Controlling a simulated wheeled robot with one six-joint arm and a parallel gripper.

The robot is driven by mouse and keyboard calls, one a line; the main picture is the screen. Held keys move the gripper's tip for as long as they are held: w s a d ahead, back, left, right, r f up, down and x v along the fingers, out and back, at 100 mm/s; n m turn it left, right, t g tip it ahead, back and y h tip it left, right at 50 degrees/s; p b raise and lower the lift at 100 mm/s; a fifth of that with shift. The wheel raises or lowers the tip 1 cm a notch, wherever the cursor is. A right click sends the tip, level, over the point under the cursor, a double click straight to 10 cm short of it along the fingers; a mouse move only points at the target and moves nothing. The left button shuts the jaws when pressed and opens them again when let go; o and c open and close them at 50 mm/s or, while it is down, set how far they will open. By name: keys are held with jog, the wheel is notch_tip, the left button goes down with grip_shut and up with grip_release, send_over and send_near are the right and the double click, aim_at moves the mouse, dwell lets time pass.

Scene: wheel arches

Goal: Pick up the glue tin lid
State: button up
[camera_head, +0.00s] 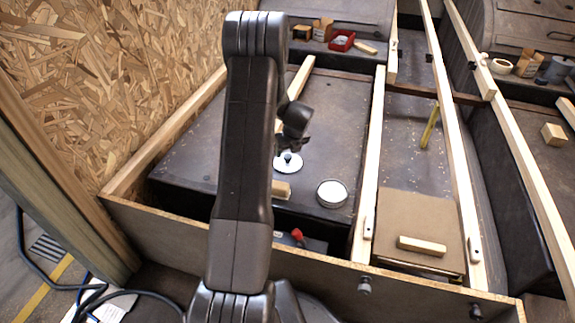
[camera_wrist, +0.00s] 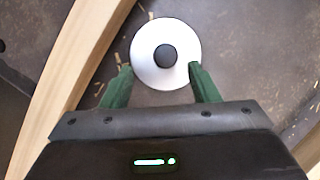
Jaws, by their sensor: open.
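The glue tin lid is a round white disc with a dark knob in its middle. In the wrist view the lid (camera_wrist: 150,76) lies flat on the dark surface, just ahead of my gripper. My gripper (camera_wrist: 159,72) is open, with one green finger near each side of the lid's lower edge; I cannot tell whether they touch it. In the head view the lid (camera_head: 289,167) shows beside my arm, under my gripper (camera_head: 290,148), whose fingers are mostly hidden there. A round open tin (camera_head: 331,193) with a pale top stands to the lid's lower right.
A wooden batten (camera_wrist: 62,75) runs along the lid's left in the wrist view. A small wood block (camera_head: 281,190) lies between lid and front edge. Long wooden rails (camera_head: 371,165) stand to the right. A red tray (camera_head: 342,40) sits at the back.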

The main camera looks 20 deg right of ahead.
aim_at(288, 157)
jog(key=b+x, duration=0.2)
jog(key=x, duration=0.1)
jog(key=b+x, duration=0.1)
jog(key=x, duration=0.1)
jog(key=shift+d+f, duration=0.15)
jog(key=shift+d, duration=0.25)
jog(key=c, duration=1)
jog(key=shift+c, duration=0.2)
